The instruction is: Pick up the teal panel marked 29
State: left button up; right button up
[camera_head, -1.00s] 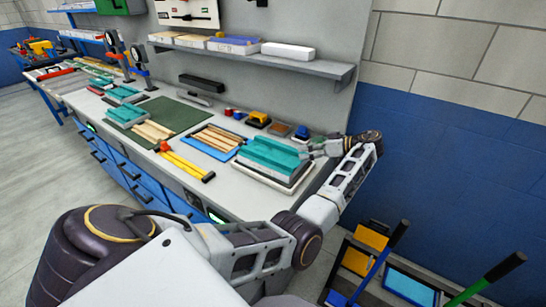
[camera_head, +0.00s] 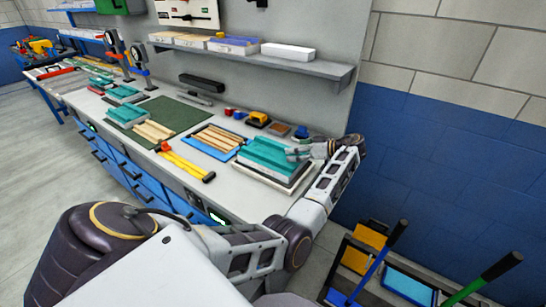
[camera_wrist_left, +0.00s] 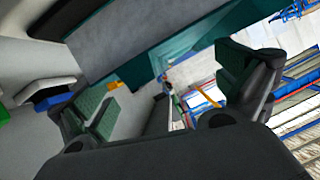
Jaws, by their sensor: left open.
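A stack of teal panels (camera_head: 262,150) lies on a pale tray at the right end of the bench; no number is legible, so I cannot tell which panel is 29. My left gripper (camera_head: 296,154) is at the right side of this stack, its fingertips by the top panel's edge. In the left wrist view the open, empty fingers (camera_wrist_left: 165,92) stand wide apart. A teal panel edge (camera_wrist_left: 135,68) with a grey face lies close beyond them; I cannot tell whether they touch it. My right gripper is in neither view.
Left along the bench are wooden strips on a blue tray (camera_head: 201,150), a yellow tool with black and red ends (camera_head: 187,165), a green mat (camera_head: 175,113) and more teal panels (camera_head: 126,114). A shelf (camera_head: 325,70) overhangs behind. A bin with long handles (camera_head: 375,262) stands at lower right.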

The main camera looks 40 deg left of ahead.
pick_arm(q)
jog(key=shift+x, duration=0.8)
